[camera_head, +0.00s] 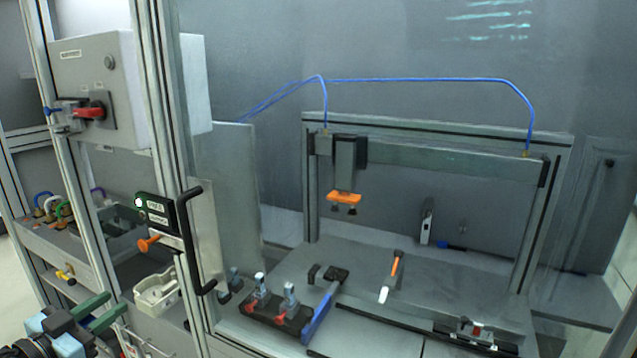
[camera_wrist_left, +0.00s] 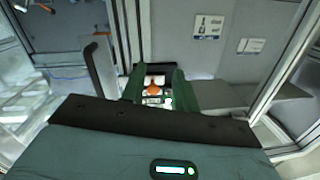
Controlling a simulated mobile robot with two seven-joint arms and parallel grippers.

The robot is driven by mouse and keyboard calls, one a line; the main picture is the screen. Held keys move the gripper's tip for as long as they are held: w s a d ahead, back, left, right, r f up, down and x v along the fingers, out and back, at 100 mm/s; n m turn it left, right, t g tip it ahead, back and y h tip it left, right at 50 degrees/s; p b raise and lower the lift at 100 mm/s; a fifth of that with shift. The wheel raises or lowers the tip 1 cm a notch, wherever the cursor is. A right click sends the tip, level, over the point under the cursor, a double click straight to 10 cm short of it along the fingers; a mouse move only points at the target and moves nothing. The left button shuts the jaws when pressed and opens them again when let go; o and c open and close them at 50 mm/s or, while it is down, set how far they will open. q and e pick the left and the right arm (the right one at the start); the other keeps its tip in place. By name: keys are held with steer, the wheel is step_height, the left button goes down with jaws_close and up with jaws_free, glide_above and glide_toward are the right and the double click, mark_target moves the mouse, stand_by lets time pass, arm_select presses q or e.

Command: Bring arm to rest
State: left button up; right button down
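My left gripper (camera_head: 108,308) is low at the left of the head view, outside the cell frame, with its two green fingers apart. The left wrist view shows the same gripper (camera_wrist_left: 155,85) with a clear gap between the green fingers. An orange knob (camera_wrist_left: 153,90) on a dark block shows beyond that gap; I see no contact with it. In the head view an orange knob (camera_head: 149,244) sticks out of the black latch box (camera_head: 157,211) on the door frame, above and right of the gripper. My right gripper is not in view.
A black door handle (camera_head: 188,240) stands beside the latch box. A pale tray (camera_head: 157,292) is close to the right of the left gripper. A grey cabinet (camera_head: 84,62) with a red switch (camera_head: 89,113) is above. Inside the cell are clamps (camera_head: 289,297) and an orange-handled tool (camera_head: 397,264).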

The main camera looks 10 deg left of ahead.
arm_select(q)
steer(key=s+d+f+n+g+y, duration=0.25)
steer(key=s+f, duration=0.35)
steer(key=f, duration=0.6)
steer(key=s+d+f+n+g+y, duration=0.1)
steer(key=s+d+f, duration=0.35)
steer(key=f, duration=0.75)
steer(key=s+d+f+g+h, duration=0.1)
steer(key=s+d+f+g, duration=0.3)
steer(key=s+d+f, duration=0.7)
steer(key=s+d, duration=0.3)
steer(key=d, duration=0.1)
steer(key=shift+s+d+f, duration=0.3)
steer(key=shift+d+f, duration=0.05)
